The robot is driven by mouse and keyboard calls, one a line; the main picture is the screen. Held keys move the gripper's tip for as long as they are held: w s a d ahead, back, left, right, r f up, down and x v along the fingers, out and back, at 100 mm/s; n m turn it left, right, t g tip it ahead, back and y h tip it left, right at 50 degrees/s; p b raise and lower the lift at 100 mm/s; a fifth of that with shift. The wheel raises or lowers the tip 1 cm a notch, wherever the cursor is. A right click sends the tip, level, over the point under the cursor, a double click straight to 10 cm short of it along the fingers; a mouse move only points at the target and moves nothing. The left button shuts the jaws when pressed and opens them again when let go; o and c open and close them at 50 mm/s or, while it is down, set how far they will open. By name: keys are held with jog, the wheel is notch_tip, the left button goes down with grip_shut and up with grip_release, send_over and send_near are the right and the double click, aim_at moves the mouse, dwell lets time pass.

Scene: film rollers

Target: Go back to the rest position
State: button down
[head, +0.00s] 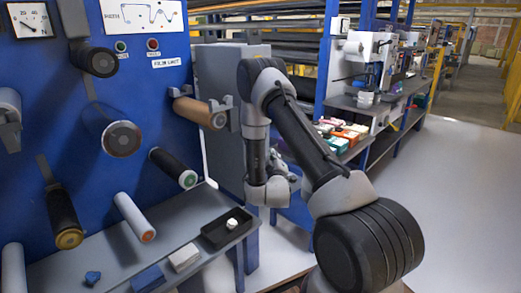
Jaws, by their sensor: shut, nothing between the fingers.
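My arm is folded, rising from the lower right, bending at the top, then dropping to the wrist in front of the blue machine's right side. My gripper (285,170) is a small dark shape just behind and right of the wrist, partly hidden by the arm. It is shut, with nothing seen in it. It hangs apart from the brown roller (200,112) and to the right of the black tray (226,229).
The blue panel (118,75) carries several jutting rollers, including a white one (134,217) and a black one (173,167). A grey shelf below holds a white block (185,258), blue pieces and the tray with a white item. A workbench (375,103) stands behind; open floor (455,190) lies right.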

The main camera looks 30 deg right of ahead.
jog(key=shift+s+d, duration=0.3)
jog(key=shift+s, duration=0.5)
jog(key=s+a+f+m+g+y, duration=0.1)
jog(key=s+f+g+y, duration=0.1)
jog(key=f+g, duration=0.35)
jog(key=s+a+f+m+g+y, duration=0.2)
jog(key=f, duration=0.7)
jog(key=s+a+g+y, duration=0.3)
jog(key=s+a+g, duration=0.1)
jog(key=s, duration=0.2)
jog(key=s+a+r, duration=0.1)
jog(key=s+r, duration=0.8)
jog(key=r, duration=0.4)
jog(key=s+a+r+m, duration=0.1)
jog(key=s+r, duration=0.9)
jog(key=r, duration=0.3)
jog(key=s+a+r+y, duration=0.1)
jog(key=s+r, duration=0.8)
jog(key=r, duration=0.4)
jog(key=shift+s+a+m+g, duration=0.2)
jog(key=shift+a+m+g, duration=0.1)
jog(key=shift+a+g, duration=0.15)
